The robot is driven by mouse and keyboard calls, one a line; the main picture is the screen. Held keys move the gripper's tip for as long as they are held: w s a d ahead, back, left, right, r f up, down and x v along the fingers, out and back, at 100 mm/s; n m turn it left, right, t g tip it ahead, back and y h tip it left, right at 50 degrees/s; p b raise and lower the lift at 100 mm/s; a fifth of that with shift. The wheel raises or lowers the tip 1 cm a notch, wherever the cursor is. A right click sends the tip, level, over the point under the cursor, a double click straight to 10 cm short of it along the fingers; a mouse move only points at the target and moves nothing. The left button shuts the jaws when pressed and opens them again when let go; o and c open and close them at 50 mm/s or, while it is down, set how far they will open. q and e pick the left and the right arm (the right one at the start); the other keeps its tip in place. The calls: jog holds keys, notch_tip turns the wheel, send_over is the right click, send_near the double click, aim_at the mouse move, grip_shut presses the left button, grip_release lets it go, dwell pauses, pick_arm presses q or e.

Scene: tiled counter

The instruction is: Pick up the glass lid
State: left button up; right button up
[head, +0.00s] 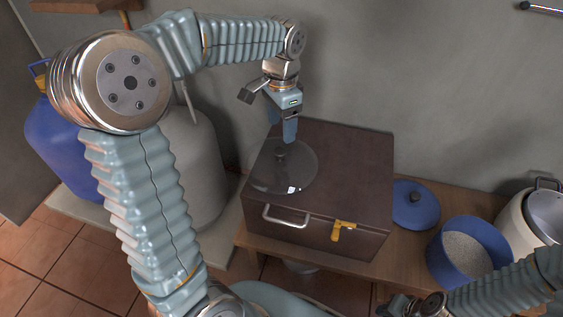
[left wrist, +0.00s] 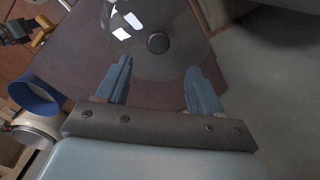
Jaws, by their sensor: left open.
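The round, clear glass lid (head: 290,178) with a dark knob lies flat on top of a dark brown box (head: 345,165), near its left side. My left gripper (head: 290,132) is above the lid, near the knob, pointing down. In the left wrist view, my left gripper (left wrist: 160,78) is open, with its two blue-grey fingers apart and nothing between them. The glass lid (left wrist: 180,22) and its knob (left wrist: 158,42) lie just beyond the fingertips, roughly centred between them. My right gripper (head: 398,306) shows only partly at the bottom edge of the head view, and its fingers are unclear.
The box has a metal handle (head: 285,217) and a yellow latch (head: 342,231) in front. To its right are a blue lid (head: 415,204), a blue pot (head: 437,243) of grainy contents and a white cooker (head: 513,228). Gas cylinders stand left; a wall is behind.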

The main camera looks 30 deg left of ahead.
aim_at(280, 150)
pick_arm(q)
notch_tip(280, 150, down, 2)
jog(key=f, duration=0.1)
jog(key=f+b, duration=0.1)
jog(key=f, duration=0.3)
jog(key=shift+s+f+b, duration=0.1)
jog(key=shift+s+b, duration=0.2)
jog(key=shift+s, duration=0.05)
jog(key=shift+c, duration=0.3)
grip_shut()
